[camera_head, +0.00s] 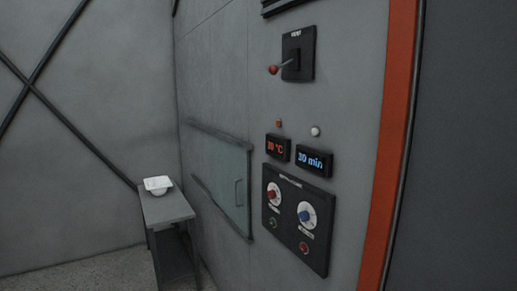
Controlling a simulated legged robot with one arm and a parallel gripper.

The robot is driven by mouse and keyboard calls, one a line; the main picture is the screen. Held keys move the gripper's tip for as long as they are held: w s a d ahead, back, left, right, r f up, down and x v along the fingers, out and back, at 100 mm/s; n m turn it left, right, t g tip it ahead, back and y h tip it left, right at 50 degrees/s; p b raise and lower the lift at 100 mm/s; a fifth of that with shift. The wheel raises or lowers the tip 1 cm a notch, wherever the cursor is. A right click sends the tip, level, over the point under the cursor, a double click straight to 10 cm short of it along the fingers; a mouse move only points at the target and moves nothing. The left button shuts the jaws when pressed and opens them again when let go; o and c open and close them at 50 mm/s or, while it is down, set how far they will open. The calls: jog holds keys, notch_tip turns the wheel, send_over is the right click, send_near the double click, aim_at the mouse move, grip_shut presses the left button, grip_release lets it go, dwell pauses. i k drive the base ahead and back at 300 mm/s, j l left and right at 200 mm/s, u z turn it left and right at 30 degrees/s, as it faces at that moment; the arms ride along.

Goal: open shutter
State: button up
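A pane like a sliding shutter (222,178) is set in the grey wall panel, left of the controls. It is greenish and see-through, with a small vertical handle (237,193) near its right edge. Dark rails run along its top and bottom. It appears to cover its opening; I cannot tell what lies behind it. My gripper is not in view.
A narrow grey table (168,208) with a white bowl-like object (158,185) stands left of the shutter. Right are a vent lever (285,65), two displays (314,161) and a knob panel (297,220). An orange post (393,140) stands further right. Floor shows at lower left.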

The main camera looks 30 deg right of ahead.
aim_at(229, 163)
jog(key=i+l, duration=0.2)
jog(key=i, duration=0.15)
jog(key=i+l, duration=0.15)
jog(key=i, duration=0.2)
jog(key=i+l, duration=0.2)
jog(key=i, duration=0.2)
